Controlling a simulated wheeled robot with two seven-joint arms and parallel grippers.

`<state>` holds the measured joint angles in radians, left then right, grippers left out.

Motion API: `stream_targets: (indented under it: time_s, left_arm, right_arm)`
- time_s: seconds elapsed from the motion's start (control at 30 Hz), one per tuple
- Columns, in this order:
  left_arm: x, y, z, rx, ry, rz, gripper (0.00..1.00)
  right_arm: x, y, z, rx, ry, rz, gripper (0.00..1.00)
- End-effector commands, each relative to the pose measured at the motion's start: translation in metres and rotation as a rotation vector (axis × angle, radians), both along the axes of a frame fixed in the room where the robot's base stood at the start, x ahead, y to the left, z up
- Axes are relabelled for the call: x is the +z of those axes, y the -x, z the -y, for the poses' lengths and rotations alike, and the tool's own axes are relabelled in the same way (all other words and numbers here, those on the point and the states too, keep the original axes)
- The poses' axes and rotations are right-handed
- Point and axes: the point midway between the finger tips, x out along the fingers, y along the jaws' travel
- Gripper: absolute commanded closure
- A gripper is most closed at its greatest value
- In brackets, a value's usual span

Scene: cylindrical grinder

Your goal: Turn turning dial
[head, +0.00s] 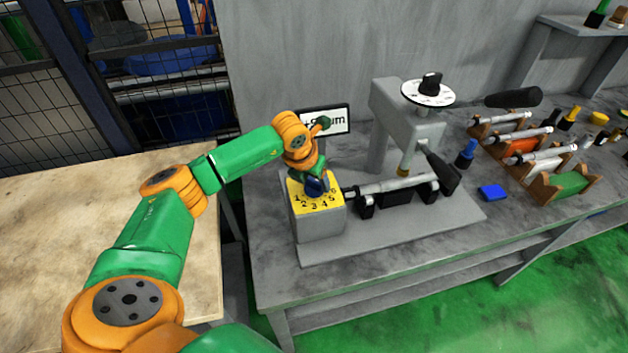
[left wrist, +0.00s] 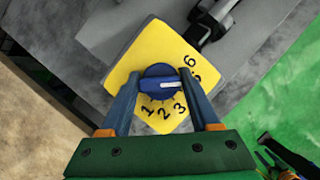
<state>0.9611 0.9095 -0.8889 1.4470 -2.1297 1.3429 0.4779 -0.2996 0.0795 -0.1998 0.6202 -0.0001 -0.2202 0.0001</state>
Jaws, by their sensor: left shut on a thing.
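The turning dial is a blue knob (left wrist: 160,86) with a white pointer mark, on a yellow numbered plate (head: 297,203). The plate tops a grey box (head: 320,224) at the left end of the grinder base. My left gripper (head: 315,186) reaches down onto the knob from above. In the left wrist view its two blue fingers (left wrist: 165,95) sit on either side of the knob, shut on it.
The grey grinder (head: 408,120) with a black-and-white top dial (head: 428,92) stands right of the box. A small display (head: 338,119) is behind my left gripper. A blue block (head: 493,192) and racks of parts (head: 572,183) lie to the right. A wooden table (head: 60,230) is at left.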

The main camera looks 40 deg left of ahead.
Motion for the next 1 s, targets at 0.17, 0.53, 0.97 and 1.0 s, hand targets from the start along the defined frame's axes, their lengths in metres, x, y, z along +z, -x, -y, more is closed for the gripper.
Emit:
stream_targets:
  time_s: [0.17, 0.53, 0.97, 1.0]
  left_arm:
    - [0.002, -0.001, 0.000, 0.000, 0.000, 0.006, 0.93]
    - [0.001, -0.001, 0.000, -0.001, -0.001, 0.004, 0.10]
    - [0.049, 0.019, 0.001, -0.002, -0.001, 0.009, 0.10]
    - [0.055, 0.021, 0.002, -0.001, 0.000, 0.008, 0.10]
  right_arm:
    - [0.000, 0.000, 0.000, 0.000, 0.000, 0.000, 0.50]
    - [0.000, 0.000, 0.000, 0.000, 0.000, 0.000, 0.50]
    - [-0.018, 0.000, 0.000, 0.000, 0.000, -0.001, 0.50]
    - [-0.020, 0.000, 0.000, 0.000, 0.000, -0.001, 0.50]
